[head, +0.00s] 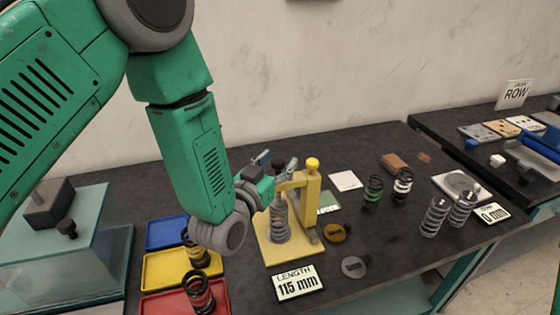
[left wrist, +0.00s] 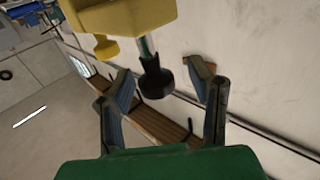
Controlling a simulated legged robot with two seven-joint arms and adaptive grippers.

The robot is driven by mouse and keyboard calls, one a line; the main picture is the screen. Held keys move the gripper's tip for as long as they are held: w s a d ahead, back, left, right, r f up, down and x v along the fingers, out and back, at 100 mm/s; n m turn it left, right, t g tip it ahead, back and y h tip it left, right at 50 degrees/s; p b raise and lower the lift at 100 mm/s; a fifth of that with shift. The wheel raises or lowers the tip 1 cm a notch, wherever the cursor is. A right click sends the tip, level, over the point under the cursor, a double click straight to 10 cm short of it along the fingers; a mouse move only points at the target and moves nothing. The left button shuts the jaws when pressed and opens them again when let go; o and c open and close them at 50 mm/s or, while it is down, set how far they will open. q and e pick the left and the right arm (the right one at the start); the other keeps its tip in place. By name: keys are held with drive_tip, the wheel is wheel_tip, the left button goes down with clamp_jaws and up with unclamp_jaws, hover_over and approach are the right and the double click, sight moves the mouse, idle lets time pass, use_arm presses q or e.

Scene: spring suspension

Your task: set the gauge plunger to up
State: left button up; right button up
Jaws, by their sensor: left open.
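The gauge is a yellow stand (head: 312,200) on a yellow base, with a grey coil spring (head: 279,222) upright under its arm. A black plunger knob (head: 278,163) shows above the arm. In the left wrist view the knob (left wrist: 155,82) sits on a short green rod under the yellow arm (left wrist: 125,17), which looks inverted there. My left gripper (head: 272,167) is at the knob. In the left wrist view its open fingers (left wrist: 163,90) stand on either side of the knob, with gaps visible. My right gripper is not in view.
A length card (head: 297,282) reading 115 mm lies in front of the gauge. Blue (head: 166,232), yellow (head: 165,268) and red trays are to the left, some with springs. Several springs stand to the right, beside a round plate (head: 462,186) and a 0 mm card (head: 491,213).

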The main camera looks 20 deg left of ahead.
use_arm(q)
drive_tip(key=shift+a, duration=0.25)
drive_tip(key=c, duration=1)
clamp_jaws()
drive_tip(key=shift+d, duration=0.2)
drive_tip(key=shift+d+r, duration=0.15)
drive_tip(key=shift+r, duration=0.1)
wheel_tip(320, 180, up, 4)
drive_tip(key=shift+f+p, duration=0.15)
drive_tip(key=shift+p, duration=0.95)
drive_tip(key=shift+w+f, duration=0.1)
drive_tip(key=shift+w, duration=0.05)
drive_tip(key=o, duration=1)
unclamp_jaws()
drive_tip(key=shift+s+d, duration=0.15)
drive_tip(key=shift+s, duration=0.1)
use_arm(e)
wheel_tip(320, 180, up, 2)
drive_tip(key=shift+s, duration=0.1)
